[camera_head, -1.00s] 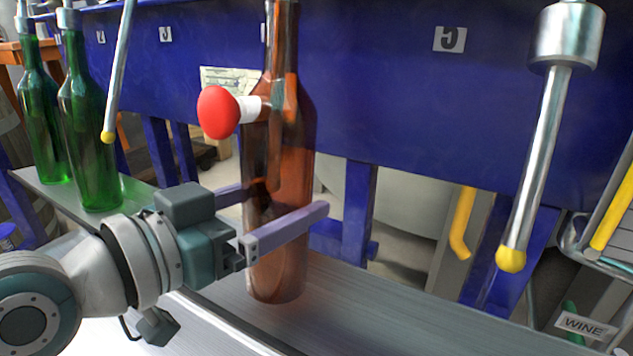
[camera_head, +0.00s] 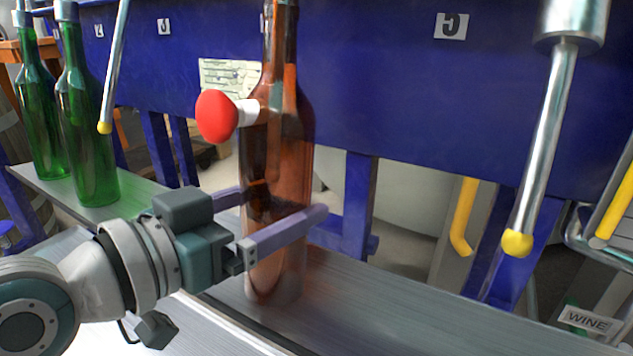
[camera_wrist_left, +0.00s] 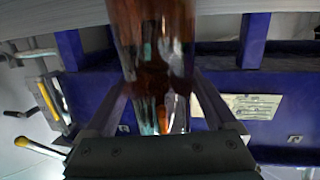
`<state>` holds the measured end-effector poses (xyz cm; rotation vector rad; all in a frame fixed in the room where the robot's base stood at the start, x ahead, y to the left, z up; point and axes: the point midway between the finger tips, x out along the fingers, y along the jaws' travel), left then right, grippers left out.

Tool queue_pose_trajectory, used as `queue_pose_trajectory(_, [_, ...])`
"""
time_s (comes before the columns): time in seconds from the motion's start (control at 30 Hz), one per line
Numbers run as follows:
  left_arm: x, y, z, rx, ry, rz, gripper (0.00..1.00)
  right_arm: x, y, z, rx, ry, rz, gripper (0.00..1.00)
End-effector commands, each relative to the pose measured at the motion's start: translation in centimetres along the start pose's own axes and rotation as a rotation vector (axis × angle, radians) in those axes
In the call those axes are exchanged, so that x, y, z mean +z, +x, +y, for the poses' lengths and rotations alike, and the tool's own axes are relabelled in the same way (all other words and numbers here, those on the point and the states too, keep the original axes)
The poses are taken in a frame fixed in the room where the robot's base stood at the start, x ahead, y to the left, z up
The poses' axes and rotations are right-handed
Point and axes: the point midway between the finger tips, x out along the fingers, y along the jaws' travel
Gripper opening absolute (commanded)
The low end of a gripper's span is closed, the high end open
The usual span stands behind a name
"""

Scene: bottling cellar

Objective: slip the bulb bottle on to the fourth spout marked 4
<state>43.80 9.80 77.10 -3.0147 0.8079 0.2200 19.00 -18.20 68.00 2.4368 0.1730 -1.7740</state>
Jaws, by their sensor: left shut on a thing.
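The brown glass bottle (camera_head: 275,170) stands upright in the head view, with a red bulb (camera_head: 217,116) on a white stem that appears fixed to its left side. My left gripper (camera_head: 285,222) is shut around its body; the bottle also shows between the fingers in the left wrist view (camera_wrist_left: 155,45). The bottle's mouth is above the frame. I cannot tell whether its base touches the shelf. The label behind the neck is almost wholly hidden, and no spout can be made out there. My right gripper is not in view.
Two green bottles (camera_head: 88,135) hang or stand at the left. A thin yellow-tipped spout (camera_head: 114,75) is right of them; another large one (camera_head: 540,150) is at the right, near a label (camera_head: 451,26). The shelf (camera_head: 400,310) is clear right of the brown bottle.

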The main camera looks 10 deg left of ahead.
Motion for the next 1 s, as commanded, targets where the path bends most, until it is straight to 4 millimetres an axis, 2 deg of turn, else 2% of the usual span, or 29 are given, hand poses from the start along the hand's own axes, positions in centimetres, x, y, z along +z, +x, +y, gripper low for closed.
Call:
queue_pose_trajectory(0.4, [0.5, 0.0, 0.0, -0.001, 0.000, 0.004, 0.00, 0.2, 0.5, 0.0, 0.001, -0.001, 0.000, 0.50])
queue_pose_trajectory(0.43, [0.5, 0.0, 0.0, 0.000, 0.000, 0.004, 0.92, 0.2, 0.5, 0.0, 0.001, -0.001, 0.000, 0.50])
queue_pose_trajectory(0.5, [0.5, 0.0, 0.0, 0.000, 0.000, 0.004, 0.99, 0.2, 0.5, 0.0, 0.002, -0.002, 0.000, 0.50])
queue_pose_trajectory(0.77, [0.7, -0.1, 0.0, 0.000, 0.000, -0.003, 1.00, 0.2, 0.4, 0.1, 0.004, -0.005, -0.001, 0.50])
queue_pose_trajectory(1.0, [0.9, -1.7, 0.0, 0.000, 0.000, -0.004, 1.00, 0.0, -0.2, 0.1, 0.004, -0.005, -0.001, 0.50])
